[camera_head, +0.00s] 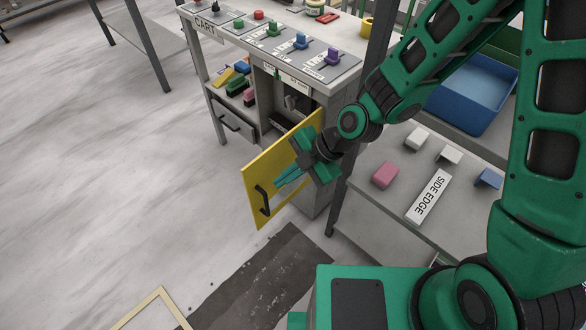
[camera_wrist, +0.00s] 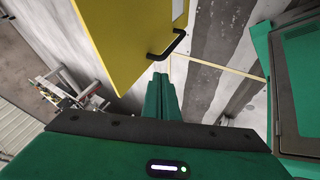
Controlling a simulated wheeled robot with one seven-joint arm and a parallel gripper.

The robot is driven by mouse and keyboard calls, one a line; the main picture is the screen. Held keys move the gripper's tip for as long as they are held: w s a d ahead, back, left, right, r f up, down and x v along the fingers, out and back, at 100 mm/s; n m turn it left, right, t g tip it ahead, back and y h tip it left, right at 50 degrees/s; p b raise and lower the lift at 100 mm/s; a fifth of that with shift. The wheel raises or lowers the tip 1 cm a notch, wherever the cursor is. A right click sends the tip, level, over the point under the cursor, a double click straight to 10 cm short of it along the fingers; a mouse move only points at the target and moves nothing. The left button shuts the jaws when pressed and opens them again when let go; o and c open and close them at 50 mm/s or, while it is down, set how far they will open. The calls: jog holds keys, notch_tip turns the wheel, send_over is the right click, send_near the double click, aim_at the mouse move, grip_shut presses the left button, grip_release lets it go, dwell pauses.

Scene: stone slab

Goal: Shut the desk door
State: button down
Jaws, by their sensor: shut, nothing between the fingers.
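The desk (camera_head: 318,92) stands at the upper middle of the head view. Its yellow door (camera_head: 283,161) hangs wide open, swung out toward me, with a black handle (camera_head: 263,201) near its free edge. The door also fills the upper left of the wrist view (camera_wrist: 118,38), with its handle (camera_wrist: 168,46) beyond my fingertips. My gripper (camera_head: 281,180) is shut and empty. In the head view it overlaps the door's lower right part; I cannot tell whether it touches the door. In the wrist view its closed fingers (camera_wrist: 160,84) point toward the handle.
Several coloured knobs stand on the desk top, and a drawer (camera_head: 236,124) sits at its left. A dark post stands beside the desk. The floor left of the door is clear.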

jog(key=a+f, duration=0.1)
jog(key=w+a+f, duration=0.1)
jog(key=a, duration=0.1)
jog(key=w+a+f, duration=0.1)
jog(key=a, duration=0.1)
jog(key=shift+w+a, duration=0.2)
jog(key=shift+a, duration=0.05)
dwell(0.3)
